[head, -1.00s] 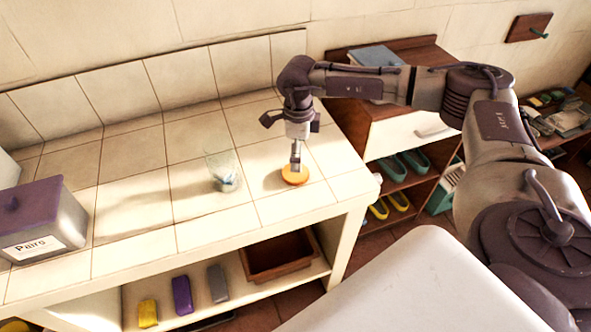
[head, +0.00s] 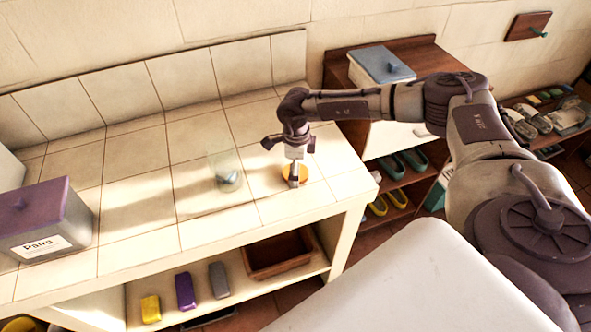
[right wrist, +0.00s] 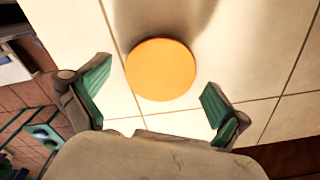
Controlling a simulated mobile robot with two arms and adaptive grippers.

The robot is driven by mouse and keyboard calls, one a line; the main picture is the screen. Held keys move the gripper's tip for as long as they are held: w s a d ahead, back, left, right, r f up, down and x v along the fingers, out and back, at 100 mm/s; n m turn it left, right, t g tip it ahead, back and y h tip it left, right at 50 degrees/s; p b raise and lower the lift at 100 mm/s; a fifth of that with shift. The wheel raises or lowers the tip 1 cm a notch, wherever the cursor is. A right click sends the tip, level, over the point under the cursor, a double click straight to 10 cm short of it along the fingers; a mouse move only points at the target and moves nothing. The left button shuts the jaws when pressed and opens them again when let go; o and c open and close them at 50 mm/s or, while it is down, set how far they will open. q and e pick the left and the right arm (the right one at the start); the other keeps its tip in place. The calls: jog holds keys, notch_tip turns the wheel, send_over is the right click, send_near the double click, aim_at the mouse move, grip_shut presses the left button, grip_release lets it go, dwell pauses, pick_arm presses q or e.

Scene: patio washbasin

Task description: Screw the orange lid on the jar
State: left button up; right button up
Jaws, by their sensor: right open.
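The orange lid (head: 296,176) lies flat on the tiled counter near its right end. It also shows whole in the right wrist view (right wrist: 160,69). The clear glass jar (head: 226,170) stands upright and open on the counter to the left of the lid, with something greyish-blue at its bottom. My right gripper (head: 293,182) points down over the lid and partly covers it in the head view. In the right wrist view its two green-padded fingers (right wrist: 158,98) are spread wide and empty, with the lid just beyond and between them. My left gripper is not in view.
A grey box with a purple lid (head: 47,225) and a label stands at the counter's left. The tiled counter (head: 150,191) is clear around the jar. A brown tray (head: 277,270) and several coloured items are on the shelf below. A wooden cabinet with shoes (head: 387,188) stands at right.

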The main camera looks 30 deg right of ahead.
jog(key=c, duration=0.7)
jog(key=shift+r, duration=0.15)
jog(key=shift+r, duration=0.3)
jog(key=r+b, duration=0.1)
jog(key=s+r+b, duration=0.1)
jog(key=r, duration=0.1)
jog(key=shift+r, duration=0.3)
jog(key=s+r, duration=0.2)
jog(key=s, duration=0.1)
jog(key=s+r+b, duration=0.1)
jog(key=s+r, duration=0.1)
jog(key=s, duration=0.2)
jog(key=s+r+b, duration=0.1)
jog(key=s+r, duration=0.1)
jog(key=s, duration=0.1)
jog(key=shift+s+d+r, duration=0.3)
jog(key=shift+s, duration=0.05)
